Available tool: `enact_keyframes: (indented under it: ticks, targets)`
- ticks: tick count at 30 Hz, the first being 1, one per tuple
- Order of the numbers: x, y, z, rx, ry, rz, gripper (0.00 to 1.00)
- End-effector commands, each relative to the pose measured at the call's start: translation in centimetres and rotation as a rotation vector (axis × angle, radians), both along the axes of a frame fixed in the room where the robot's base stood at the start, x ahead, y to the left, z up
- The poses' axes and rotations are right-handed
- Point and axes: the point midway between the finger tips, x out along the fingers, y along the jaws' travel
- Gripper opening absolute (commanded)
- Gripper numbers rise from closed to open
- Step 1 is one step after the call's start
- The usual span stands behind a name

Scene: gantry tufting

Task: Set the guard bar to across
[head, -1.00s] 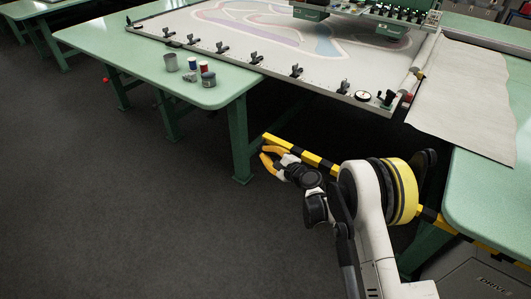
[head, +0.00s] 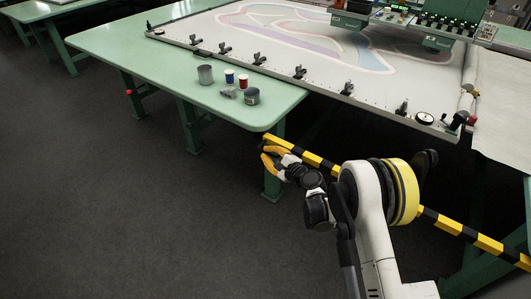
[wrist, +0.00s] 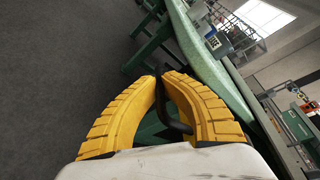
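The guard bar (head: 470,233) is a long black-and-yellow striped bar. In the head view it slopes from the near corner of the green table down to the right edge, partly hidden behind my arm. My gripper (head: 264,155) is at its left end, in front of the table's corner leg. In the wrist view the two yellow fingers (wrist: 162,76) are close together around a dark curved piece (wrist: 177,108), which looks like a handle at the bar's end. The bar's right end and any latch or catch are not visible.
A tufting frame (head: 300,85) with clamps stands behind. Dark floor (head: 110,210) is open at left and front.

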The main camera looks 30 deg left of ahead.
Motion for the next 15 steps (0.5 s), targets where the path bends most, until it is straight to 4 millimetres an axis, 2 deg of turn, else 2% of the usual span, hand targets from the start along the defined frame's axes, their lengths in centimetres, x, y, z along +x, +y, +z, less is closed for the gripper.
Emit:
enact_keyframes:
  ticks: [12, 14, 15]
  targets:
    - [0.38, -0.08, 0.05, 0.002, -0.002, -0.007, 0.00]
    - [0.37, -0.07, 0.07, 0.001, -0.001, -0.008, 0.17]
    - [0.35, -0.06, 0.06, 0.002, -0.002, -0.007, 0.20]
